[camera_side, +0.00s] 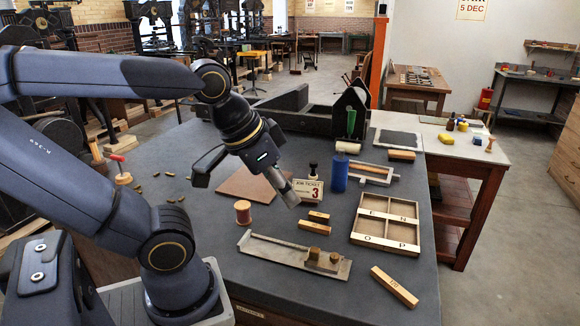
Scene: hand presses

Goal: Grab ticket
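The ticket (309,192) is a small cream card printed "JOB TICKET" with a red 3. It stands facing the camera on the grey table, right of the middle. My gripper (290,196) points down and to the right, just left of the ticket. In this view its tip comes close to the ticket's left edge; I cannot tell the true gap in depth. The fingers look like one narrow silver piece, so I cannot tell whether they are open or shut. The ticket's face is mostly clear.
A dark-knobbed stamp (313,169) shows behind the ticket, and a blue cylinder (340,172) is to its right. Wooden blocks (314,227) and a metal composing stick (290,256) lie in front. A lettered tray (365,238) is at right, a spool (243,212) at left.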

